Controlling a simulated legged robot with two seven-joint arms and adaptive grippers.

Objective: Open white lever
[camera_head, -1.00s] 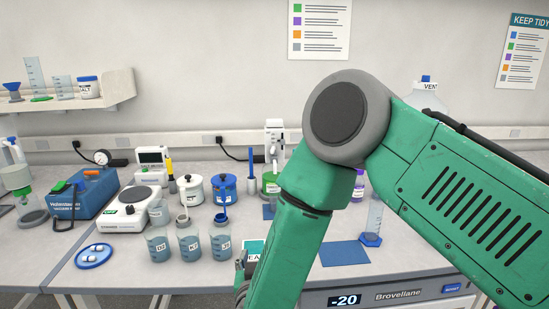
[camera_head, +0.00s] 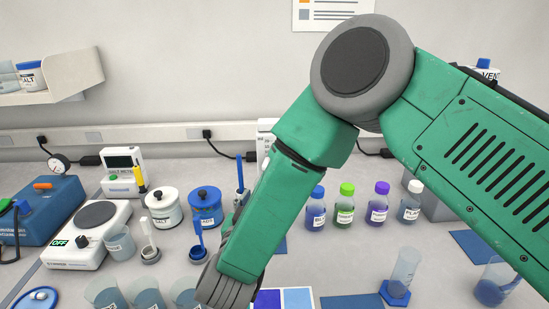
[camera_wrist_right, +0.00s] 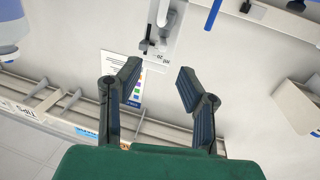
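A white upright device (camera_head: 266,140) stands against the back wall, mostly hidden behind my right arm. In the right wrist view a pale device (camera_wrist_right: 178,35) with a slim white part (camera_wrist_right: 163,14) and a dark knob lies beyond the fingers. I cannot tell for sure whether the slim part is the white lever. My right gripper (camera_wrist_right: 159,73) is open and empty, with a wide gap between its fingertips, apart from the device. My left gripper is not in view.
Blue and white lidded pots (camera_head: 205,207), a hotplate (camera_head: 96,215) and several beakers stand on the left of the bench. Several capped bottles (camera_head: 345,206) stand right of my arm. A cylinder with a blue base (camera_head: 399,280) is near the front right.

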